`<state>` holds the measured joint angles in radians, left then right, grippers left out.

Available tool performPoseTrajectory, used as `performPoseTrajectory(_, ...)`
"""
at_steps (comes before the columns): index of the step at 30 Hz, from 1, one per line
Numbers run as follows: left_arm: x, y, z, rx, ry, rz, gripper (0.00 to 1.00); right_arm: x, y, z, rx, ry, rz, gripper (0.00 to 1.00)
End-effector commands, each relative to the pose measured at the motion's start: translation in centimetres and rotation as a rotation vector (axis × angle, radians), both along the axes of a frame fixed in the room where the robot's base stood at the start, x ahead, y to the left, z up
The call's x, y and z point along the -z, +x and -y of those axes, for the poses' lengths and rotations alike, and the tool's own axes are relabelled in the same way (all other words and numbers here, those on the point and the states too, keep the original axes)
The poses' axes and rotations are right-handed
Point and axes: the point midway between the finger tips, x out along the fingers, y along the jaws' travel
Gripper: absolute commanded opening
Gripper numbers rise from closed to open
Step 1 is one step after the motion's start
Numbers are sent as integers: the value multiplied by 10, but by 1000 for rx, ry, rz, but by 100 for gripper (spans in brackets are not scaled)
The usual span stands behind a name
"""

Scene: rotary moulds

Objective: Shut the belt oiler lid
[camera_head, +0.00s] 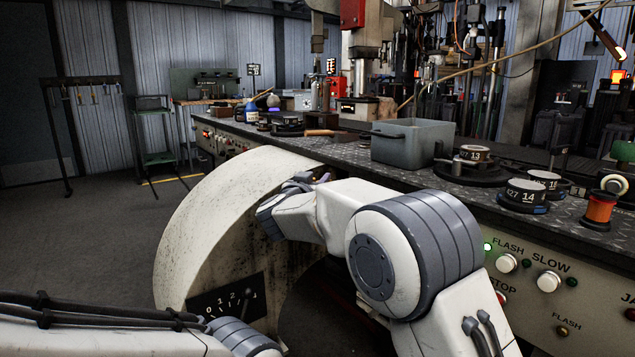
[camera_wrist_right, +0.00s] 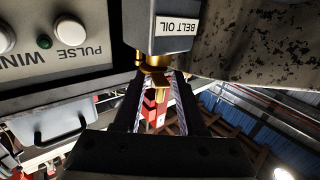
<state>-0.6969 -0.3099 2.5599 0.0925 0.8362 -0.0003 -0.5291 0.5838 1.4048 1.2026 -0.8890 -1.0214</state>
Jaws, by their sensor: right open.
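The belt oiler (camera_wrist_right: 176,28) shows in the right wrist view as a dark grey box with a white label reading BELT OIL. A brass fitting (camera_wrist_right: 157,70) with a flat tab, apparently its lid, sits at the box's lower edge in this view; its exact angle is hard to tell. My right gripper (camera_wrist_right: 160,90) is open, its two dark fingers on either side of the brass part. I cannot tell whether they touch it. In the head view my right arm reaches to the pale guard, and its fingertips are hidden. Only my left arm shows at lower left, without its fingers.
A large pale curved guard (camera_head: 222,185) stands beside the bench with a dial plate (camera_head: 228,297). On the bench are a grey bin (camera_head: 410,146), round moulds (camera_head: 525,193) and an orange spool (camera_head: 599,208). Buttons line the front panel (camera_head: 580,320). Floor at left is clear.

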Motion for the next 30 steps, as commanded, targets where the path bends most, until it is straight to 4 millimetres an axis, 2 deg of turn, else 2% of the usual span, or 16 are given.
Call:
performPoseTrajectory(4,2,0,0,0,0,0,43,1,9,3,-1,1,0,40)
performPoseTrajectory(12,2,0,0,0,0,0,43,0,11,3,-1,0,0,40)
performPoseTrajectory(13,2,0,0,0,0,0,43,0,11,3,-1,0,0,37)
performPoseTrajectory(15,2,0,0,0,0,0,43,0,11,3,-1,0,0,10)
performPoseTrajectory(16,2,0,0,0,0,0,43,0,11,3,-1,0,0,0)
performPoseTrajectory(23,-1,0,0,0,0,0,43,-1,11,3,1,0,0,0)
performPoseTrajectory(26,-12,0,0,0,0,0,43,-5,12,2,18,1,-2,0)
performPoseTrajectory(30,-38,0,0,0,0,0,43,-8,15,2,63,1,-4,0)
